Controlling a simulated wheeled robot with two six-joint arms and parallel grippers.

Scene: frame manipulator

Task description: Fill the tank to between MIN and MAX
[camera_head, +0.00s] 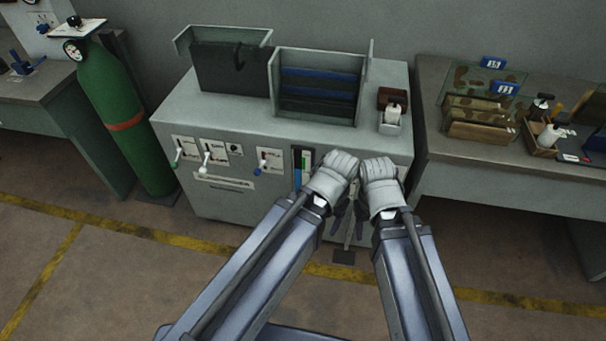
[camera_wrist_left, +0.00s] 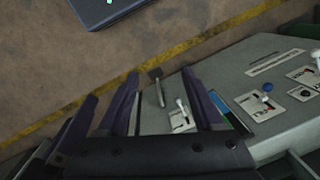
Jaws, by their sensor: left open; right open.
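A grey tank cabinet (camera_head: 235,205) has several levers on its front. An upright gauge (camera_head: 297,172) shows a blue column with green beside it; its MIN and MAX marks are too small to read. The gauge also shows in the left wrist view (camera_wrist_left: 236,112), partly hidden by a finger. My left gripper (camera_head: 338,212) is open and empty in front of the cabinet, right of the gauge. A white-handled lever (camera_wrist_left: 181,108) shows between its fingers. My right gripper (camera_head: 361,215) is open beside it, its fingers mostly hidden below the hand.
A foot pedal (camera_head: 344,256) sits low at the cabinet's front. A blue-knobbed lever (camera_head: 262,163) and two white-handled levers are left of the gauge. A green gas cylinder (camera_head: 127,120) stands left. A workbench (camera_head: 470,165) with trays stands right. The floor in front is clear.

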